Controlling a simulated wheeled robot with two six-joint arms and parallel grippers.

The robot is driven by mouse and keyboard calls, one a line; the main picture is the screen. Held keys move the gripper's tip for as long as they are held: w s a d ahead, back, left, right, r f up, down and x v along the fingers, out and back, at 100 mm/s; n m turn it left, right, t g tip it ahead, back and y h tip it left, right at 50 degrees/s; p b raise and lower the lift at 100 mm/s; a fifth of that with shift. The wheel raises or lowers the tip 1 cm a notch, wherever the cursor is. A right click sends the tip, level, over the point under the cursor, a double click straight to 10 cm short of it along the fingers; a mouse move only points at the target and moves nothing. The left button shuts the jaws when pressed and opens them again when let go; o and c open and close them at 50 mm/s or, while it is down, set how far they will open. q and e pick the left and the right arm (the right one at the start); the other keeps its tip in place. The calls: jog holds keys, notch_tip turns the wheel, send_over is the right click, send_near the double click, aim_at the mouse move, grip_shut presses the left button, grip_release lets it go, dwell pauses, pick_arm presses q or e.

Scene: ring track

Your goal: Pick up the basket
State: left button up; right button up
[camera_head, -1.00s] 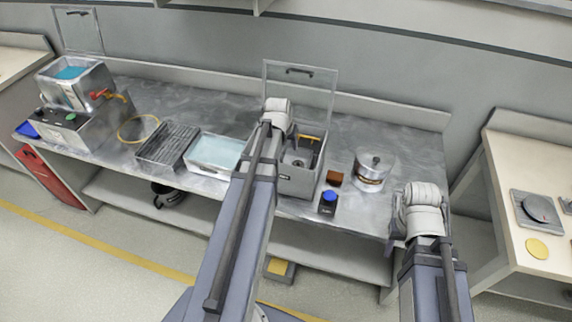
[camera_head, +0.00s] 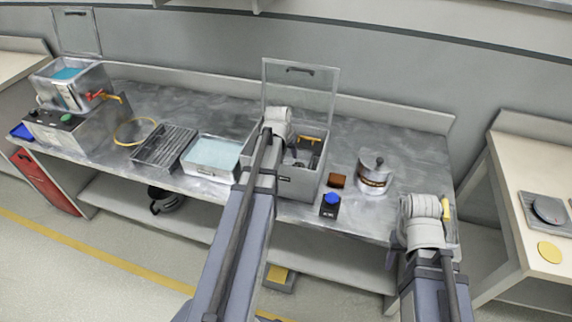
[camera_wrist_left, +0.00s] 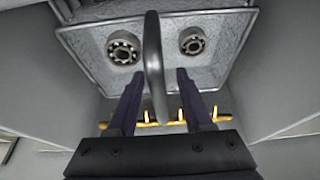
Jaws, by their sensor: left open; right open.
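The metal basket (camera_wrist_left: 80,60), with a grainy floor and raised walls, fills the top of the left wrist view. Two bearing-like rings (camera_wrist_left: 124,48) lie in it, one on each side of its dark upright handle (camera_wrist_left: 152,45). My left gripper (camera_wrist_left: 159,74) is open, with one finger on each side of the handle and visible room between. In the head view, my left arm hides most of the basket inside the grey box (camera_head: 298,185). My right gripper (camera_head: 446,210) is open over the bench's right end, its fingers mostly hidden by its wrist.
A clear lid (camera_head: 300,92) stands up behind the box. A water tray (camera_head: 213,155), a slatted rack (camera_head: 165,148) and a yellow ring (camera_head: 135,130) lie left.

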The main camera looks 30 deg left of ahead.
pick_arm(q)
jog(key=shift+f, duration=0.3)
dwell(0.4)
grip_shut()
dwell(1.2)
